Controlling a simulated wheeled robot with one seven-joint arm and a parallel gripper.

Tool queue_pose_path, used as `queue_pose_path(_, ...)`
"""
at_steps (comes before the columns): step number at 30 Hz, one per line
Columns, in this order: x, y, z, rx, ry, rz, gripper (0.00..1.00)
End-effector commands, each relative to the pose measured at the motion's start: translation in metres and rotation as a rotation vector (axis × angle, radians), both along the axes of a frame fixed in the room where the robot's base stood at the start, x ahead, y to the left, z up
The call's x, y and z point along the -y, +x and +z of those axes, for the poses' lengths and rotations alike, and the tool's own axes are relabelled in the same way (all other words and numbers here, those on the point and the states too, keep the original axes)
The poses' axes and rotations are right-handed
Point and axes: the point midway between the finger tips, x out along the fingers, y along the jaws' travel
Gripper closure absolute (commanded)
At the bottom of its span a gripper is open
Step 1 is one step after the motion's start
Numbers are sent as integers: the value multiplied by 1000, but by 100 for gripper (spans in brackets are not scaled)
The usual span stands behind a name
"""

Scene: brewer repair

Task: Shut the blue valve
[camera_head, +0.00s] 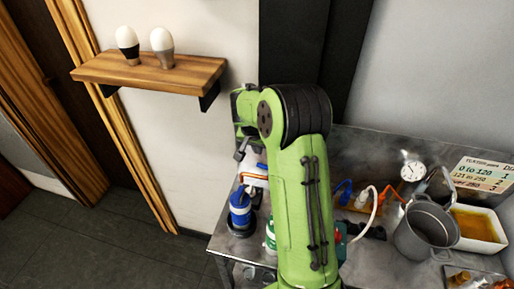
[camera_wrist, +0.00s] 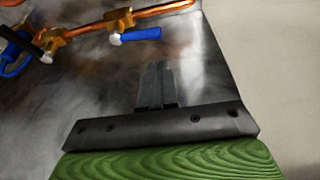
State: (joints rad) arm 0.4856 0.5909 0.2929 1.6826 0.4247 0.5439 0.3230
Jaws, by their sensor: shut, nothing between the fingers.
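In the wrist view, a blue valve lever (camera_wrist: 140,35) sits on a brass fitting (camera_wrist: 118,20) of a copper pipe (camera_wrist: 165,11). The lever points right, roughly along the pipe. My gripper (camera_wrist: 157,72) is shut and empty, in front of the lever and below it in the picture, apart from it. In the head view, my green arm hides most of the pipework. A blue piece (camera_head: 345,191) shows to the right of the arm; I cannot tell whether it is the same valve.
A second brass fitting (camera_wrist: 52,40) and a blue looped part (camera_wrist: 14,62) lie left in the wrist view. The metal table (camera_head: 375,262) also bears a blue canister (camera_head: 240,208), a grey pot (camera_head: 424,232) and a gauge (camera_head: 413,171). A wooden shelf (camera_head: 190,76) holds two egg-shaped items.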

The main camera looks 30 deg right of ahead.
Motion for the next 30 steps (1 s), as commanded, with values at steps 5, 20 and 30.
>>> queue_pose_path(5, 10, 8, -37, -2, 2, 0, 100)
queue_pose_path(20, 18, 15, -64, 1, 0, 1, 100)
queue_pose_path(30, 17, 13, -65, 1, 0, 45, 100)
